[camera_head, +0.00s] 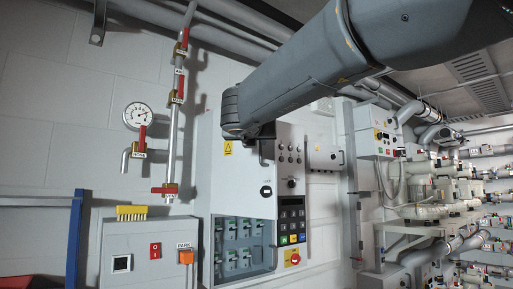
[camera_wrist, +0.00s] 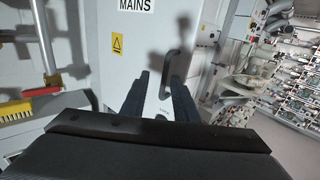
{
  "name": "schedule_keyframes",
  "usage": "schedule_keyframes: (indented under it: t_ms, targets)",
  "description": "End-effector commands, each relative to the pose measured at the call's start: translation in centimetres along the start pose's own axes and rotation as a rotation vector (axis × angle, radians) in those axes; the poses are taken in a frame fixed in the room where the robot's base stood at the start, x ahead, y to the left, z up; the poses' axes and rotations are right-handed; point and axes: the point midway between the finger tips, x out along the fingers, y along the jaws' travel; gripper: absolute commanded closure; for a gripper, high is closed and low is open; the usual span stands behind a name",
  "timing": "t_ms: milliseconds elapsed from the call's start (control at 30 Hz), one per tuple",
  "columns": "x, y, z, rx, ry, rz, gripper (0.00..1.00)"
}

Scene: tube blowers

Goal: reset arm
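My arm reaches in from the upper right of the head view. My gripper (camera_wrist: 160,82) shows in the wrist view as two dark fingers standing apart, with a gap between them. In the head view only a small dark part of it shows below the arm's end. It points at the white front of a grey cabinet (camera_head: 238,190). A dark curved handle (camera_wrist: 174,64) on that front appears between and just beyond the fingertips. I see no contact with it, but depth is hard to judge.
A keypad panel (camera_head: 291,220) and glazed breaker window (camera_head: 240,245) are on the cabinet. Left are a gauge (camera_head: 138,115), red-handled valves on a pipe (camera_head: 174,130), and a grey box (camera_head: 135,255) with a yellow brush (camera_head: 132,212). Blower machinery (camera_head: 425,190) fills the right.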

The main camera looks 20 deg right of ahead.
Motion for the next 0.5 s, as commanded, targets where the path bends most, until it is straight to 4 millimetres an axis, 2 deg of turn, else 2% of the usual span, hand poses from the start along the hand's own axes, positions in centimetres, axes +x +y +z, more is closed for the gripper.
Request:
schedule_keyframes:
  t_ms: [200,500]
  targets:
    - [-1.45,0.0,-0.09,0.0,0.001,0.0,0.72]
    - [-1.48,-0.01,-0.04,0.0,0.001,0.0,0.72]
